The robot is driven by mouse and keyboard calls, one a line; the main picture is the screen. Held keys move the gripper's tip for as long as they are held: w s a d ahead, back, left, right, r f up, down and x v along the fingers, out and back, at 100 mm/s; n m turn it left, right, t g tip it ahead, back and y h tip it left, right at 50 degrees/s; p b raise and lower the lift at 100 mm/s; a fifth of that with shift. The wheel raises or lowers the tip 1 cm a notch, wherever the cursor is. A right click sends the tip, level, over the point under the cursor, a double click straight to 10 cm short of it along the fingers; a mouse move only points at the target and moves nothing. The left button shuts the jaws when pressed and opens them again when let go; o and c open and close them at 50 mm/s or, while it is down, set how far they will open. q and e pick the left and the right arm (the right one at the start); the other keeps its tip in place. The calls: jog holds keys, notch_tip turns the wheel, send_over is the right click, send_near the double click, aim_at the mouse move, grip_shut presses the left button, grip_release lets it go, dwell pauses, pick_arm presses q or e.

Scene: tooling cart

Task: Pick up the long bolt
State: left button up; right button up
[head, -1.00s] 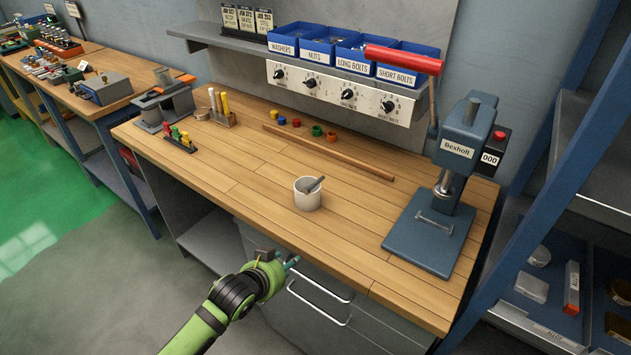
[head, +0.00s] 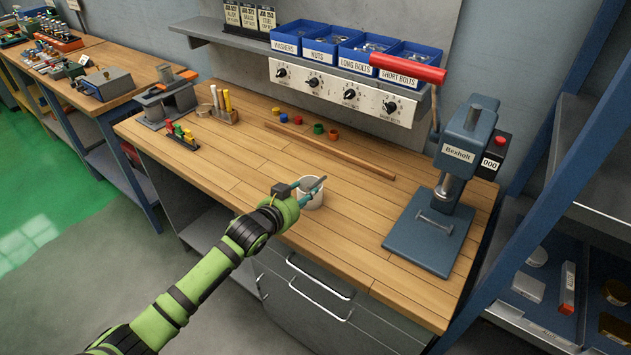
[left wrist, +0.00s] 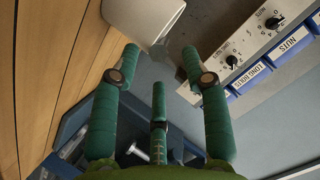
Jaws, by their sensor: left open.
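A white cup (head: 314,201) stands on the wooden bench, partly hidden behind my left gripper (head: 310,186). In the left wrist view the cup (left wrist: 132,20) is at the top, tilted by the camera's angle. My right gripper is not in view.
A blue press (head: 432,230) stands right of the cup. A wooden rod (head: 330,150) and several small coloured parts lie behind it. Blue bins, one labelled LONG BOLTS (head: 360,68), sit on the shelf above. The bench's front middle is clear.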

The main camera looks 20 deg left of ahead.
pick_arm(q)
jog(key=shift+x, duration=1.05)
grip_shut()
jog(key=shift+r, duration=0.1)
jog(key=s+d+r+b, duration=0.1)
jog(key=s+r+b, duration=0.2)
jog(key=s+r, duration=0.7)
jog(key=shift+s+d+r, duration=0.35)
jog(key=shift+s+r, duration=0.05)
jog(key=shift+s, duration=0.4)
